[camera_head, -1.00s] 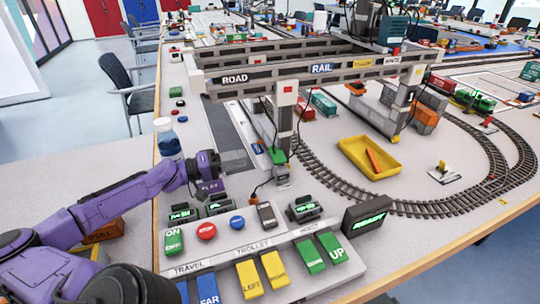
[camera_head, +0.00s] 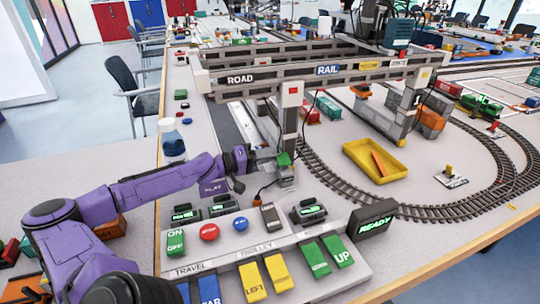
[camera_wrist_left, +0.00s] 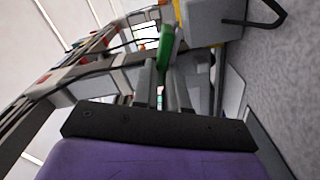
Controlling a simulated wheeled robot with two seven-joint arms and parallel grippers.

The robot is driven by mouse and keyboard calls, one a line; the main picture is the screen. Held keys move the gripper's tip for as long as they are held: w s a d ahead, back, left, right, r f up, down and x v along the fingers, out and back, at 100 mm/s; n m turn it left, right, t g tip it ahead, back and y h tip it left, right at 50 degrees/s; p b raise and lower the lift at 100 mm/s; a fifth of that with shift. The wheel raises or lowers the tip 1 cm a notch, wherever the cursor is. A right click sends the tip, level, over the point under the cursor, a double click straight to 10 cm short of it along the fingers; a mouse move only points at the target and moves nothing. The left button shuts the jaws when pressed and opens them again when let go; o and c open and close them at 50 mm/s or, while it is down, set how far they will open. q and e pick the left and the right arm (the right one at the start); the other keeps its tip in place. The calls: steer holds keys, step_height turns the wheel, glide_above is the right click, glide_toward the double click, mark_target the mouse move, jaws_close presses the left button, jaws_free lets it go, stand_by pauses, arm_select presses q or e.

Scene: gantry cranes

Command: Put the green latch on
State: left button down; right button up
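The green latch (camera_head: 284,159) is a small green piece on the lower part of the crane's near leg, above a grey foot. My left gripper (camera_head: 264,163) reaches it from the left, its fingertips close beside the leg. In the left wrist view the green latch (camera_wrist_left: 166,46) stands just past the fingertips (camera_wrist_left: 163,76), which have a narrow gap between them with nothing clearly held. Whether a finger touches the latch cannot be told. My right gripper is not in view.
The grey gantry crane (camera_head: 300,79) stands behind the latch. In front is a control panel (camera_head: 235,258) with coloured switches and a lit READY display (camera_head: 374,223). A bottle (camera_head: 172,142) stands left behind my arm. A yellow tray (camera_head: 385,172) and curved track (camera_head: 430,210) lie to the right.

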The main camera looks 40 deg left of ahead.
arm_select(q)
steer(key=n, duration=0.1)
steer(key=f+n, duration=0.1)
steer(key=shift+w+a+n, duration=0.15)
steer(key=shift+a+n, duration=0.1)
steer(key=shift+n, duration=0.15)
steer(key=shift+a+f+n, duration=0.1)
steer(key=shift+f+n, duration=0.4)
steer(key=shift+n, duration=0.6)
steer(key=c, duration=1.2)
jaws_free()
steer(key=shift+o, duration=0.2)
steer(key=shift+f, duration=0.1)
